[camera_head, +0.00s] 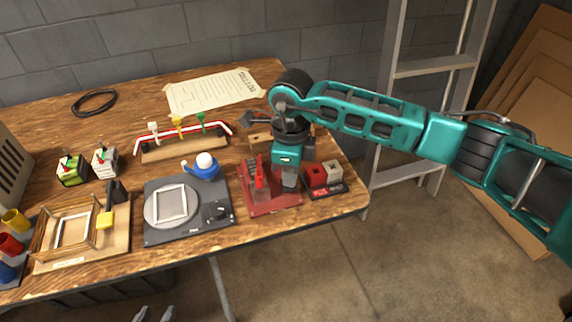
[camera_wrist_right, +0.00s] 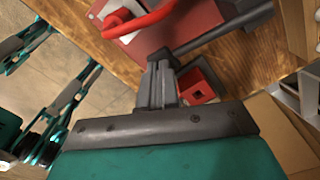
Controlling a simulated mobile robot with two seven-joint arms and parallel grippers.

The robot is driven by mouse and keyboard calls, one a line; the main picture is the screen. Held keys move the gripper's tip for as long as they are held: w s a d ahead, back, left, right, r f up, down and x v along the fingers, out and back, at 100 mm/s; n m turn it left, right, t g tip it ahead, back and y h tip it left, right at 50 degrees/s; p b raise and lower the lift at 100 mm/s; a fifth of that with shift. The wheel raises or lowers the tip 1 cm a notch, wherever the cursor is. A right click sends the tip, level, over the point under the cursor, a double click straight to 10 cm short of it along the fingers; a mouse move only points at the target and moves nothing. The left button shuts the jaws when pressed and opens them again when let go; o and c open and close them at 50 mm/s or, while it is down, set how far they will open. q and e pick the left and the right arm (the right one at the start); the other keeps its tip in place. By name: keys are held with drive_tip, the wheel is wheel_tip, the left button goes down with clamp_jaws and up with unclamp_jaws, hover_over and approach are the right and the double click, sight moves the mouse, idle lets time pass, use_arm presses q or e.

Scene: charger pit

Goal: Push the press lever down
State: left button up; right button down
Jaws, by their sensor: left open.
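The press has a red base plate (camera_head: 285,200) near the front right of the table, and the plate also shows in the wrist view (camera_wrist_right: 195,22). A red upright part (camera_head: 259,180), apparently the lever, stands on its left half. A red rod (camera_wrist_right: 140,22) shows close up in the wrist view. My right gripper (camera_head: 289,180) points down over the right side of the press, beside the red upright and apparently apart from it. Its fingers (camera_wrist_right: 160,85) are together with nothing between them.
A dark tray with a red block (camera_head: 316,175) and a white block (camera_head: 334,171) stands right of the press. A rack (camera_head: 184,147) stands behind. My right arm covers the back right corner.

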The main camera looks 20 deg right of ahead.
drive_tip(key=shift+f, duration=0.1)
wheel_tip(320, 180, up, 8)
drive_tip(key=p, duration=0.5)
idle(0.5)
idle(0.4)
